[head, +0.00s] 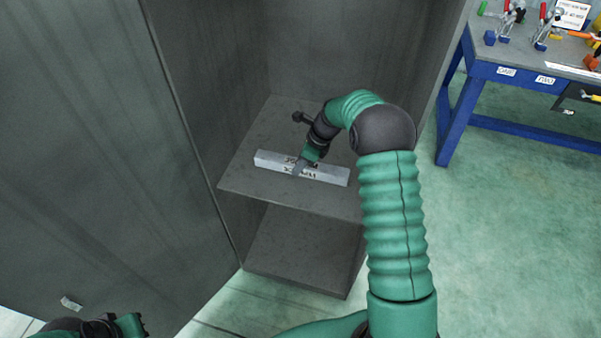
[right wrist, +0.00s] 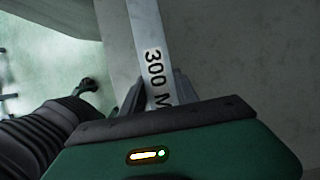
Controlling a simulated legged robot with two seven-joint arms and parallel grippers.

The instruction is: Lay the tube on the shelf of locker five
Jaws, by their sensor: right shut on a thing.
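The tube is a pale grey, square-sided bar (head: 331,175) with dark lettering. In the head view it lies crosswise over the shelf (head: 312,199) inside the open grey locker. My right gripper (head: 300,168) is shut on the tube near its middle. The right wrist view shows the tube (right wrist: 146,30), marked "300", between the fingers of this gripper (right wrist: 157,92). The tube is at or just above the shelf surface; I cannot tell if it touches. My left gripper (head: 130,325) is at the bottom left, partly cut off. The locker's number is not visible.
The locker's large grey door (head: 90,130) stands open at the left. A lower compartment (head: 300,252) lies beneath the shelf. A blue workbench (head: 480,75) with tools stands at the right. The green floor (head: 515,220) between is clear.

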